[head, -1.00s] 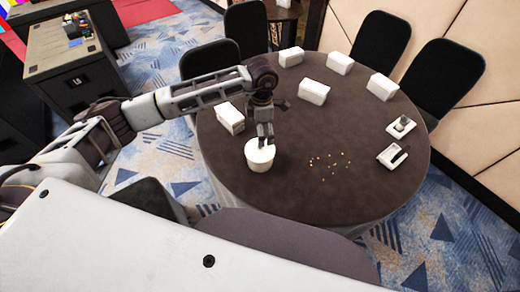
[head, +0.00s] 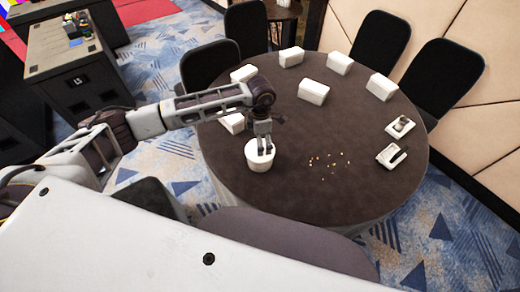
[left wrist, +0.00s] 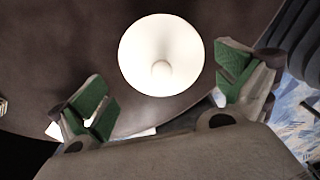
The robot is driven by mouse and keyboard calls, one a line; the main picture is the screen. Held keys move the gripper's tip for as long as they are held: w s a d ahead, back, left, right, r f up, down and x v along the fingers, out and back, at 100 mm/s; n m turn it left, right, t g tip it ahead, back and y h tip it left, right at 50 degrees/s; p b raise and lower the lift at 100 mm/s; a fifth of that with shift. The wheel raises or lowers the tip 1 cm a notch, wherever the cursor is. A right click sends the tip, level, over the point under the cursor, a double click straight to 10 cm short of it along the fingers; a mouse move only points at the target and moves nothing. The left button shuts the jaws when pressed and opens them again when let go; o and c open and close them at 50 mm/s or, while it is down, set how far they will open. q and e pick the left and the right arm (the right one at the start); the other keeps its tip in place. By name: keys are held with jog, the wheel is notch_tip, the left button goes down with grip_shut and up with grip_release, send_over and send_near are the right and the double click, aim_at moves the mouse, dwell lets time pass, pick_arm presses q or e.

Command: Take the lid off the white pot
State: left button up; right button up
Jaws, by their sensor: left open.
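The white pot (head: 257,177) stands upright on the near left part of the round brown table, with its white lid (head: 254,158) on top. In the left wrist view the round lid (left wrist: 150,45) shows from above, with a small knob (left wrist: 161,70) near its lower part. My left gripper (head: 264,150) is over the pot, fingers pointing down. In the left wrist view its green-padded fingers (left wrist: 164,90) are wide apart, one on each side of the knob, with nothing between them gripped. Whether the fingertips touch the lid I cannot tell. My right gripper is not in view.
The round table (head: 300,180) bears several white boxes, such as one (head: 314,91) at the back. Small crumbs (head: 328,161) lie right of the pot. Two white trays (head: 391,156) (head: 400,127) sit at the right edge. Black chairs (head: 381,42) surround the table.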

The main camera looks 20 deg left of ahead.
pick_arm(q)
jog(key=shift+s+a+f, duration=0.1)
jog(key=shift+f, duration=1.6)
